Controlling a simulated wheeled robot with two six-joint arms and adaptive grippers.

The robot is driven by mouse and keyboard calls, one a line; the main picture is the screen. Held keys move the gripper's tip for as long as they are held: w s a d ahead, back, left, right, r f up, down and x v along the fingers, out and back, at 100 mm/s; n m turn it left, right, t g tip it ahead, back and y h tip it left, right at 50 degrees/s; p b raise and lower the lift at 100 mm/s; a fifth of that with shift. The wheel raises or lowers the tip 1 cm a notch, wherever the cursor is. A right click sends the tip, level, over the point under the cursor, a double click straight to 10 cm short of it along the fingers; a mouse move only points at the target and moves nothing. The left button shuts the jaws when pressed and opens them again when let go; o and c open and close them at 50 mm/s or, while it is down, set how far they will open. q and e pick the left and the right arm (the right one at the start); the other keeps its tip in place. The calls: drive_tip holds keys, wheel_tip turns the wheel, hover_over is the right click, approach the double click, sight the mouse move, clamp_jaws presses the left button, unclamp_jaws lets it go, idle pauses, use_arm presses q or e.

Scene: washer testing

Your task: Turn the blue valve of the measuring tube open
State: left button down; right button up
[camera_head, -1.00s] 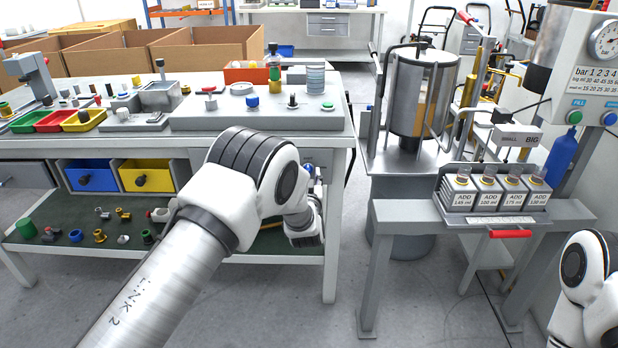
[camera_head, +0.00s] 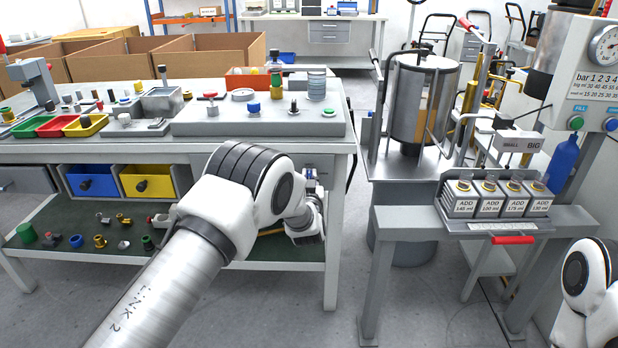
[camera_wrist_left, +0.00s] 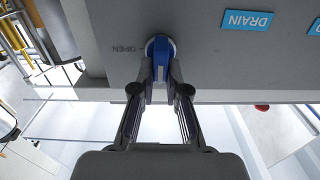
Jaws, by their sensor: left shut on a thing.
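My left gripper (camera_wrist_left: 160,78) is shut on the handle, one finger on each side. In the head view my left arm (camera_head: 255,190) reaches across the bench front; its fingers and the valve cannot be made out clearly there. My right arm (camera_head: 590,285) shows at the right edge, its gripper out of view.
The workbench (camera_head: 180,150) with bins and fittings stands at left behind my arm. A steel tank (camera_head: 425,95) stands right of centre. A small table (camera_head: 400,216) with labelled ADD containers stands at right. Grey floor is open between.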

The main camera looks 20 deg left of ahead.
use_arm(q)
drive_tip(key=m, duration=0.6)
drive_tip(key=d+f+m+p, duration=0.1)
drive_tip(key=m, duration=1)
drive_tip(key=shift+w+d+f+m, duration=0.2)
drive_tip(key=shift+f+m, duration=0.05)
drive_tip(key=shift+m, duration=0.05)
idle(0.3)
drive_tip(key=c, duration=1.2)
unclamp_jaws()
drive_tip(key=shift+s, duration=0.1)
